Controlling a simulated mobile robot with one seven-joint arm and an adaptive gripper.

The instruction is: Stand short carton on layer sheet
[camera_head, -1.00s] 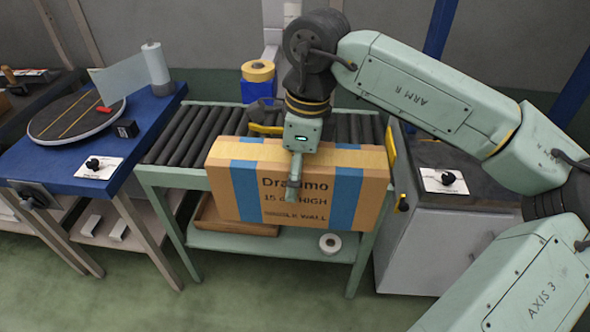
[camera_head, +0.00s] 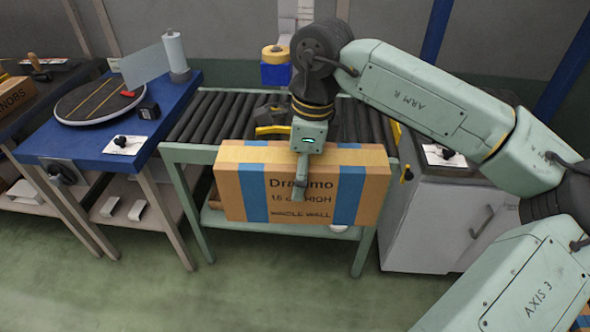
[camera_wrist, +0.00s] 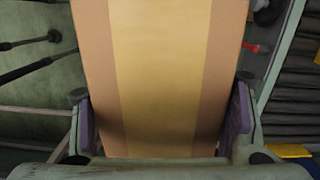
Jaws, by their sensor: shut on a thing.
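The carton (camera_head: 265,195) is a brown box with two blue bands, a yellow tape strip along its top and dark print on its front. My gripper (camera_head: 301,180) is shut on it across its narrow top, near the middle. The carton hangs upright in front of the roller conveyor (camera_head: 215,112). In the wrist view the taped top of the carton (camera_wrist: 160,70) fills the space between the two finger pads of my gripper (camera_wrist: 165,125). I cannot make out a layer sheet in these frames.
A blue table (camera_head: 85,150) with a round turntable (camera_head: 100,101) and a film roll (camera_head: 175,52) stands at the left. A grey cabinet (camera_head: 430,235) stands right of the conveyor. A tape roll (camera_head: 275,53) sits behind the conveyor. Green floor (camera_head: 150,290) in front is clear.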

